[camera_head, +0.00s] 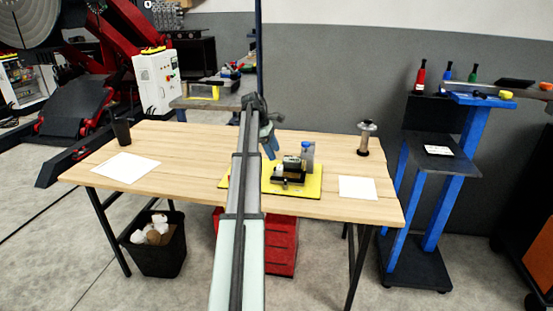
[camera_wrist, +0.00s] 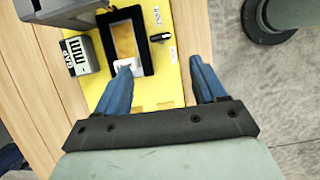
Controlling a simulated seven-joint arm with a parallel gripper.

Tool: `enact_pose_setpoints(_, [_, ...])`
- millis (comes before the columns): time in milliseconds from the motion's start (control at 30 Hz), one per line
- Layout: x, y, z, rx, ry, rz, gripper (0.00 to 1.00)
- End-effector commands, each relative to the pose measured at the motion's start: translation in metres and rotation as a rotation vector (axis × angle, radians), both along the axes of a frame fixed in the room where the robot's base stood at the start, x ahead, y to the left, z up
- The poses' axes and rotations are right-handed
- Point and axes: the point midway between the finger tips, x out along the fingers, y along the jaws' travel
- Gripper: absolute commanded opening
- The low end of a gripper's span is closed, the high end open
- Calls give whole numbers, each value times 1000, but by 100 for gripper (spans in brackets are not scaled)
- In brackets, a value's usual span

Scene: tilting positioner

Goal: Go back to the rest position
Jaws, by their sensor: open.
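My gripper (camera_head: 268,148) is over the middle of the wooden table, beside the left part of the yellow board, with my arm stretched out from the bottom of the head view. In the wrist view my gripper (camera_wrist: 161,66) has its two blue fingers spread wide, with nothing held between them. The yellow board (camera_wrist: 174,80) lies beyond the fingers. It carries a black-framed fixture (camera_wrist: 146,55) and a black knob (camera_wrist: 160,38). A small white piece (camera_wrist: 126,65) shows at the left fingertip; whether they touch cannot be told.
The wooden table (camera_head: 190,145) also holds white sheets (camera_head: 125,167) (camera_head: 357,188), a black cup (camera_head: 121,131) and a metal spool-like stand (camera_head: 366,138). A grey printed box (camera_wrist: 80,55) is left of the fixture. A blue-legged stand (camera_head: 430,190) is at right.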

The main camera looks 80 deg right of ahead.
Motion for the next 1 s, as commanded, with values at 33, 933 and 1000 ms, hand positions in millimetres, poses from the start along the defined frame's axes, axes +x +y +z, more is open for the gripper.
enact_pose_setpoints(33, [2, 0, 4, -1, 0, 0, 70])
enact_pose_setpoints(933, [32, 12, -6, -9, -8, 12, 70])
enact_pose_setpoints(1000, [57, 24, -19, -19, -16, 22, 70])
